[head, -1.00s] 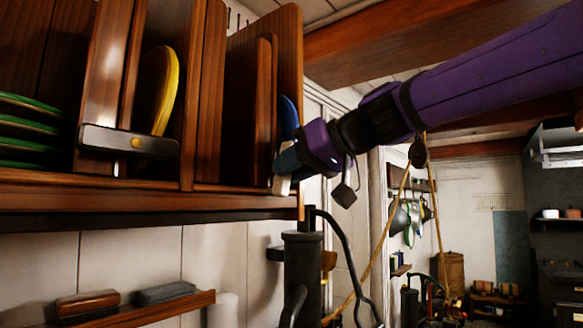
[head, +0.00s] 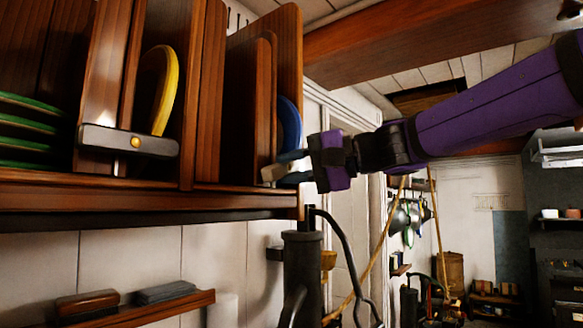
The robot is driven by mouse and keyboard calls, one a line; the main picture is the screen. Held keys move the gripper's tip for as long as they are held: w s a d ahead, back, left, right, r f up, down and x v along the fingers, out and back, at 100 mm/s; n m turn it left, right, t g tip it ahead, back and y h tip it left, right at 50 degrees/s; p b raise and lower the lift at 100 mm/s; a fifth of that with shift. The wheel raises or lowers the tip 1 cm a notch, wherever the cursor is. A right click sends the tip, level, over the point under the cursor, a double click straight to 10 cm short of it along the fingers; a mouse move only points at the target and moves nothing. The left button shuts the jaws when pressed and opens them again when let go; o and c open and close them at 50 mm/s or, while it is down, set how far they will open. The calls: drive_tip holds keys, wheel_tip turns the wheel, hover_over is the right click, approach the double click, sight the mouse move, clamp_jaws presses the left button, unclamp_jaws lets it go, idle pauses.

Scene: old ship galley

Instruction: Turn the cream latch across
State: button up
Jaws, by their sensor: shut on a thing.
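The cream latch (head: 271,174) is at the right end of the plate rack's front, low in front of the slot with the blue plate (head: 291,125). My gripper (head: 290,168) is shut on the latch, coming in from the right. The latch's left end shows pale past the fingers and lies roughly level, tilted slightly. Its pivot and the rest of it are hidden by my fingers.
The wooden rack (head: 150,198) also holds a yellow plate (head: 165,90) behind a level grey latch (head: 128,141) with a brass pivot, and green plates (head: 28,125). A dark pipe (head: 303,265) stands below. A ceiling beam (head: 400,55) runs above my arm.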

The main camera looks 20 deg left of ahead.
drive_tip(key=shift+m+y, duration=0.8)
drive_tip(key=shift+m, duration=0.9)
drive_tip(key=o, duration=0.9)
drive_tip(key=shift+d, duration=0.1)
drive_tip(key=d, duration=1)
drive_tip(key=shift+d, duration=0.35)
drive_tip(key=shift+f, duration=0.1)
